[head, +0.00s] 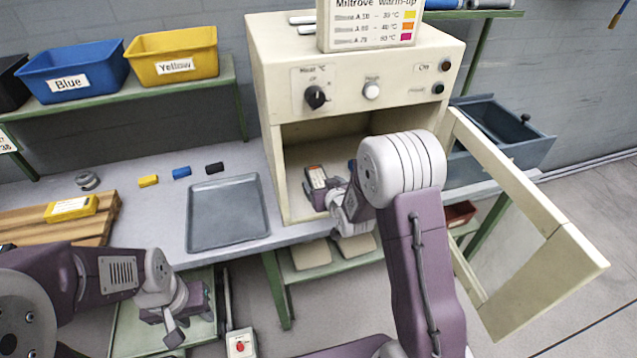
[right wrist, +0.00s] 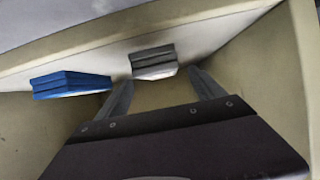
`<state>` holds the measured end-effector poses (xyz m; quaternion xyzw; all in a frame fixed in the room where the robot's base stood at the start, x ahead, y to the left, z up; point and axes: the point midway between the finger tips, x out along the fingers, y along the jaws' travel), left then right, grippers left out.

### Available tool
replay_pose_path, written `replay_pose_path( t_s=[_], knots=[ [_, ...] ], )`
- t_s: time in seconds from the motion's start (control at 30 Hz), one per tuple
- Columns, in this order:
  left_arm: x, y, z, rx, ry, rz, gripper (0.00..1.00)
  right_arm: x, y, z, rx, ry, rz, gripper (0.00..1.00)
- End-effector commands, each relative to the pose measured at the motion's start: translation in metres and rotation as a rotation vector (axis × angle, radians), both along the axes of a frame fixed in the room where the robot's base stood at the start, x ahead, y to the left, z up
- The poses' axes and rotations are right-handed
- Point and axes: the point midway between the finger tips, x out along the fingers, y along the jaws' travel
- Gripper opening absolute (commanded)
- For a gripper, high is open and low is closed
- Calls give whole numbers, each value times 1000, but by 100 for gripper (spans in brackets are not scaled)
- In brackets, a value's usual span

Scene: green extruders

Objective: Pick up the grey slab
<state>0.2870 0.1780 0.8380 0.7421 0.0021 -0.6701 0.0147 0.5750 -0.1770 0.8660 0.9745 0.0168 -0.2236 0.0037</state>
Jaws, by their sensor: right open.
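The grey slab (right wrist: 153,62) lies inside the oven in the right wrist view, ahead of my right gripper (right wrist: 163,88). That gripper is open, with one fingertip on each side of the slab's near side and nothing held. A blue slab (right wrist: 70,84) lies to the left of the grey one, by the left finger.
The cream oven (head: 282,85) has its door (head: 535,270) swung open to the right of my right arm. A grey tray (head: 228,240) and small yellow, blue and black blocks (head: 214,168) lie on the bench. Blue and yellow bins (head: 172,55) stand on the shelf.

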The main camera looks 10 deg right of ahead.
Motion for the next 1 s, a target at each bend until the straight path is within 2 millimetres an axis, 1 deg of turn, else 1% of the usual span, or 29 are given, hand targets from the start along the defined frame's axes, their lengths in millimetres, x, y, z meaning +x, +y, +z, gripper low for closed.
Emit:
replay_pose_path(
  t_s=[0.07, 0.2, 0.3, 0.4, 0.53, 0.57, 0.6, 0.67, 0.7, 0.77, 0.8, 0.83, 1.0],
  knots=[
    [0, 0, 0, 0, 0, 0, 36, 8, 0, -4, 0, 1, 0, 78],
    [0, 0, 0, 0, 0, 0, 36, 32, 1, -15, 0, 0, 0, 78],
    [0, 0, -1, 0, 0, 0, 36, 43, 1, -20, 0, 0, 0, 78],
    [0, 0, -1, 0, 0, 0, 36, 47, 2, -22, 0, 0, 0, 78],
    [0, 0, -1, 0, 0, 0, 36, 46, 1, -21, 0, 1, 0, 78],
    [0, 0, -1, 0, 0, 0, 36, 46, 1, -21, 0, 1, 0, 75],
    [0, 0, -1, 0, 0, 0, 36, 46, 1, -21, 0, 1, 0, 64],
    [0, 0, -1, 0, 0, 0, 36, 46, 1, -21, 0, 1, 0, 48],
    [0, 0, -1, 0, 0, 0, 36, 46, 1, -21, 0, 1, 0, 36],
    [0, 0, -1, 0, 0, 0, 36, 46, 1, -21, 0, 1, 0, 20],
    [0, 0, -1, 0, 0, 0, 36, 46, 1, -21, 0, 1, 0, 9],
    [0, 0, -1, 0, 0, 0, 36, 46, 1, -21, 0, 1, 0, 0],
    [0, 0, -1, 0, 0, 0, 36, 46, 1, -21, 0, -1, 0, 0]
  ],
)
